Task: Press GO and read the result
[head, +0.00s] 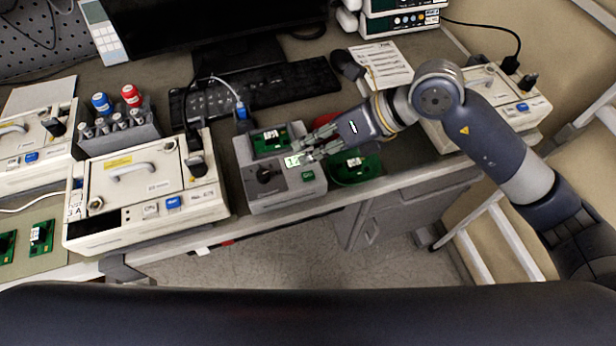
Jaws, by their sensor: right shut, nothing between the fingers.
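The grey tester box (283,187) stands near the table's front edge in the middle of the head view. A green circuit board (268,141) sits in its top. A black knob (265,175) is at its front left, and a green button (308,176), likely GO, at its front right. A small pale green lit display (292,161) is partly covered by my fingers; its reading is not legible. My right gripper (299,151) is shut and empty. Its fingertips are over the box by the display, behind the button; contact cannot be told. My left gripper is not in view.
A green tray (372,172) with a board stands close right of the box, a partly hidden red one (327,119) behind. A cream machine (140,185) stands at left, a keyboard (297,84) and monitor behind. A cable (222,82) runs to a blue plug behind the box.

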